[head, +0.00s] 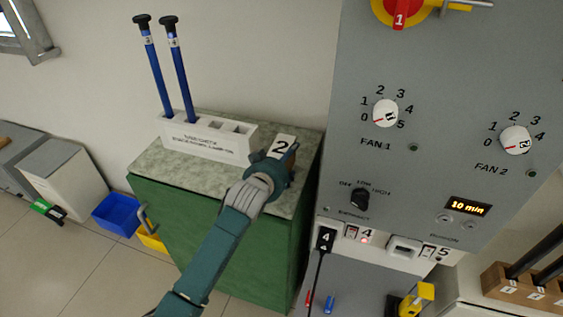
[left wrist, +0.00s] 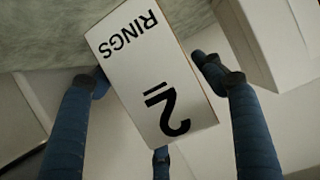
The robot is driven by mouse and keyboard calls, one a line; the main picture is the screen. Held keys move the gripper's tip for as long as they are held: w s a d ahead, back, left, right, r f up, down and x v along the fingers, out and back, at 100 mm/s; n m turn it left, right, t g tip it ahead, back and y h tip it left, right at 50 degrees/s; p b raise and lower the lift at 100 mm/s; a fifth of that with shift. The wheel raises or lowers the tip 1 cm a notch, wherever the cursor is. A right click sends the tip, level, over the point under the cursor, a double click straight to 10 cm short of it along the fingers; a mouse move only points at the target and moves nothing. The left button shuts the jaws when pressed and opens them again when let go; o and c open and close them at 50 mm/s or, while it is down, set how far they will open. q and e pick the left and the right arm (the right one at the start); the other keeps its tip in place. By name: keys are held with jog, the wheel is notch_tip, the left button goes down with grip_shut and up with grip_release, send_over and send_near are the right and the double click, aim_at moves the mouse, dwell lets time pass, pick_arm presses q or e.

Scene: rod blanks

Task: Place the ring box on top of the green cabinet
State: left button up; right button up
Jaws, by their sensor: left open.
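The green cabinet (head: 165,205) stands against the wall, with a speckled grey-green top that also fills the upper left of the left wrist view (left wrist: 50,35). The white ring box (head: 284,145), marked 2, is at the right part of this top, partly hidden by my gripper. In the left wrist view the ring box (left wrist: 150,75) shows the words RINGS and 2. My left gripper (head: 282,160) is at the box, with its open blue fingers (left wrist: 160,85) spread on either side of it. Whether any finger touches it is unclear. My right gripper is not in view.
A white rack (head: 205,140) holding two blue rods stands on the cabinet top, left of the box. A grey control panel (head: 440,110) rises close on the right. A blue bin (head: 118,213) and a yellow bin lie on the floor at left.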

pick_arm(q)
jog(key=v, duration=1.1)
jog(key=shift+s, duration=0.4)
jog(key=shift+a+r, duration=0.1)
jog(key=shift+r, duration=0.05)
